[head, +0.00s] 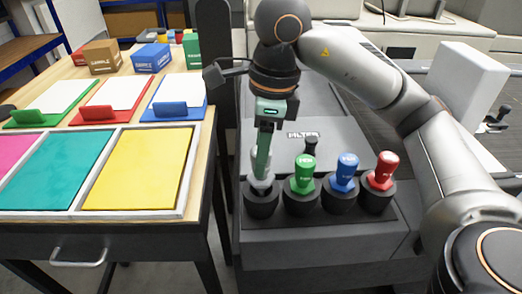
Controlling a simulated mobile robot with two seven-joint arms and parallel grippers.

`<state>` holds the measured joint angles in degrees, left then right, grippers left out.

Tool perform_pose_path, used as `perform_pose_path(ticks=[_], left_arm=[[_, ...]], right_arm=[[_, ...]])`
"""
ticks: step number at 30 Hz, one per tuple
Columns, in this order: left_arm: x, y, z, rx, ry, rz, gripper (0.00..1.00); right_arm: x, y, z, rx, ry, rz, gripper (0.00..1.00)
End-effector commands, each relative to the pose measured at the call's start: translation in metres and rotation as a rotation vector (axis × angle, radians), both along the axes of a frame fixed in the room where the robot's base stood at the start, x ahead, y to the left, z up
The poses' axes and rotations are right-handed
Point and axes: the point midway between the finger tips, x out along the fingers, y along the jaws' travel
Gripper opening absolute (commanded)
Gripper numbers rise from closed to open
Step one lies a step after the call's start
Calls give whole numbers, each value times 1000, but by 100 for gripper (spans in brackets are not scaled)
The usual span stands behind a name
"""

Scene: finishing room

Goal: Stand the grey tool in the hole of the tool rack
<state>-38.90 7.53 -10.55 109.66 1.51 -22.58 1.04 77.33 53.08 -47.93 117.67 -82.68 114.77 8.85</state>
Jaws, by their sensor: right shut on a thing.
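The grey tool (262,178) is roughly upright at the leftmost black holder (261,204) of the tool rack. Its lower end is at the holder's mouth and appears to be inside; how deep it sits is hidden. My right gripper (263,152) points down and is shut on the upper part of the grey tool. The other holders of the rack carry a green tool (302,172), a blue tool (345,170) and a red tool (382,170), all standing. My left gripper is not in view.
A wooden table (203,160) at left bears a framed tray with pink, teal and yellow panels, colored paper holders and small boxes. A black knob (311,145) stands behind the green tool. A white block (465,95) is at right.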

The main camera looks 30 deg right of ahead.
Motion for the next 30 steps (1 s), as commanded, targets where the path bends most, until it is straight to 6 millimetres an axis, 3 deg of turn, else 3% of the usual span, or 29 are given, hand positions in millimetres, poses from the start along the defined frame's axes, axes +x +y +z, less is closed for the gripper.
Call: perform_pose_path(ticks=[18,27,28,30], left_arm=[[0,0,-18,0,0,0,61],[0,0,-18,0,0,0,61],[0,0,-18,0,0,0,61],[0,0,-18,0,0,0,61]], right_arm=[[0,0,-20,0,0,0,0],[0,0,-20,0,0,0,0],[0,0,-20,0,0,0,47],[0,0,-20,0,0,0,55]])
